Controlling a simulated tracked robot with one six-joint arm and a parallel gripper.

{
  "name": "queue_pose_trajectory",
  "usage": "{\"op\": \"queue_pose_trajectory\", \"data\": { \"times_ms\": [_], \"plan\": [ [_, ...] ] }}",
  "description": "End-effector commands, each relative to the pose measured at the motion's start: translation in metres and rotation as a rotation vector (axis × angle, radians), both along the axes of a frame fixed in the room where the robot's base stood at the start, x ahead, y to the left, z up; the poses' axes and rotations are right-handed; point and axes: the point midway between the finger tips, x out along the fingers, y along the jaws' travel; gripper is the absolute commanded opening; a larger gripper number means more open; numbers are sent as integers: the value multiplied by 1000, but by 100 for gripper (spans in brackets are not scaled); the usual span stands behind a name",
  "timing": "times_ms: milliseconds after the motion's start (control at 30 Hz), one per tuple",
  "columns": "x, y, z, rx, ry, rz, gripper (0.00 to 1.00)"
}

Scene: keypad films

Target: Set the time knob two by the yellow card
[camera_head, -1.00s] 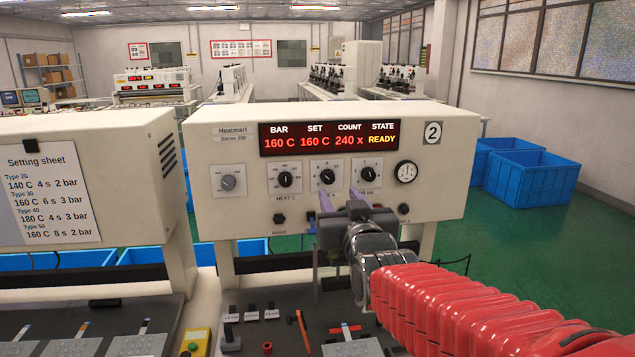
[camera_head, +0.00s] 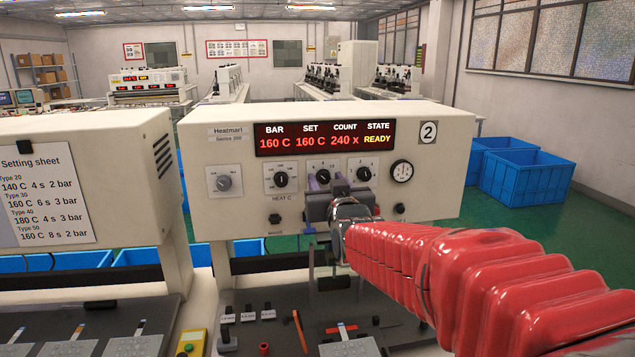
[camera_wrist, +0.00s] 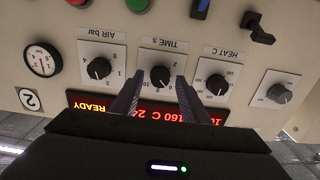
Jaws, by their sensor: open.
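The time knob (camera_wrist: 160,76) is black on a white dial marked "TIME s" on the press panel marked 2; the wrist view shows it upside down. In the head view the time knob (camera_head: 323,176) is partly hidden by my gripper (camera_head: 326,188). My open gripper (camera_wrist: 158,85) has one finger on each side of the knob's lower part in the wrist view; I cannot tell whether they touch it. A white setting sheet (camera_head: 45,195) hangs on the left press. I cannot make out a yellow card.
The heat knob (camera_wrist: 217,84) and air knob (camera_wrist: 99,68) sit close on either side. The red display (camera_head: 323,138) reads READY, 160 C and 240 x. A pressure gauge (camera_head: 402,171) is at the right. Tools lie on the dark bed (camera_head: 270,338) below.

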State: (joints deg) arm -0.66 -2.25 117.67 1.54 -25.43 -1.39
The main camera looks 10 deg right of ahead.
Motion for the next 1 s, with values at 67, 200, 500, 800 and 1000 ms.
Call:
{"op": "queue_pose_trajectory", "data": {
  "times_ms": [67, 200, 500, 800, 1000],
  "plan": [
    [1, 0, 0, 0, 0, 0, 41],
    [1, 0, 0, 0, 0, 0, 41],
    [1, 0, 0, 0, 0, 0, 26],
    [1, 0, 0, 0, 0, -1, 5],
    [1, -3, 0, 3, 0, -2, 0]
  ]
}}
